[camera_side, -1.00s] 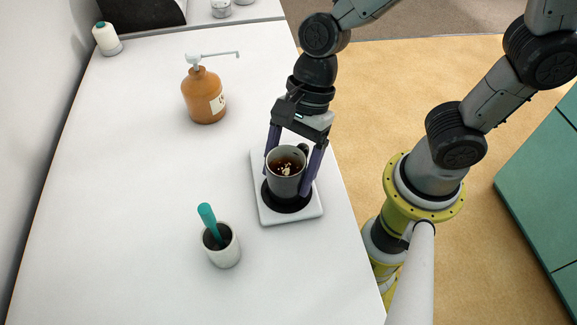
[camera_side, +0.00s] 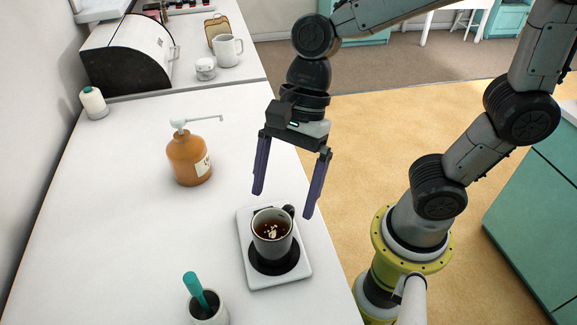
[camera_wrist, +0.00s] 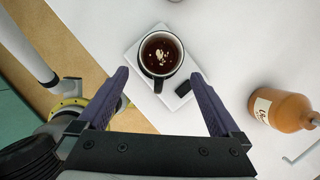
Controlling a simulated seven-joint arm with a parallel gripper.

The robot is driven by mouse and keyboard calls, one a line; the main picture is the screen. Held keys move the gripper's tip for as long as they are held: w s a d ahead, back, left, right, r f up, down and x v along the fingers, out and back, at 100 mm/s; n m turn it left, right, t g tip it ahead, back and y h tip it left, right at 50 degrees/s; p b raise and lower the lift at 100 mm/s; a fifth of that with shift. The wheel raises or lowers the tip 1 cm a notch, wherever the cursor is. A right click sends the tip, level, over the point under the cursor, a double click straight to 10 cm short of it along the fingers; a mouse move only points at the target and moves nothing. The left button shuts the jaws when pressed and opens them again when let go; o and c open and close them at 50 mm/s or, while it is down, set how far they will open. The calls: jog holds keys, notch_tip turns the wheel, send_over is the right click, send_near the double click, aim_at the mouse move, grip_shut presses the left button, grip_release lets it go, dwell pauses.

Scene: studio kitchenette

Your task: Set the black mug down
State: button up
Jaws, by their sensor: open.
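The black mug (camera_side: 272,235) stands upright on a white square plate with a round black pad (camera_side: 302,273), close to the counter's right edge. It holds dark liquid with pale bits floating on it. The mug also shows in the wrist view (camera_wrist: 158,50), with its handle toward my gripper. My gripper (camera_side: 283,203) is open and empty, above and behind the mug, its two purple fingers apart and clear of it. In the wrist view my fingers (camera_wrist: 165,85) spread to either side below the mug.
A brown pump bottle (camera_side: 188,160) stands behind and left of the plate. A pale cup with a teal-handled tool (camera_side: 210,312) is at the front left.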

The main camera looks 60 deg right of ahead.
jog(key=v, duration=0.3)
jog(key=shift+d+r, duration=0.15)
jog(key=shift+r, duration=0.05)
jog(key=s+d+n+t+h, duration=0.4)
jog(key=d+n+t, duration=0.1)
jog(key=d+n, duration=1)
jog(key=n, duration=0.2)
jog(key=shift+s+d+n+t, duration=0.2)
jog(key=shift+d+n+t, duration=0.1)
jog(key=shift+n, duration=0.1)
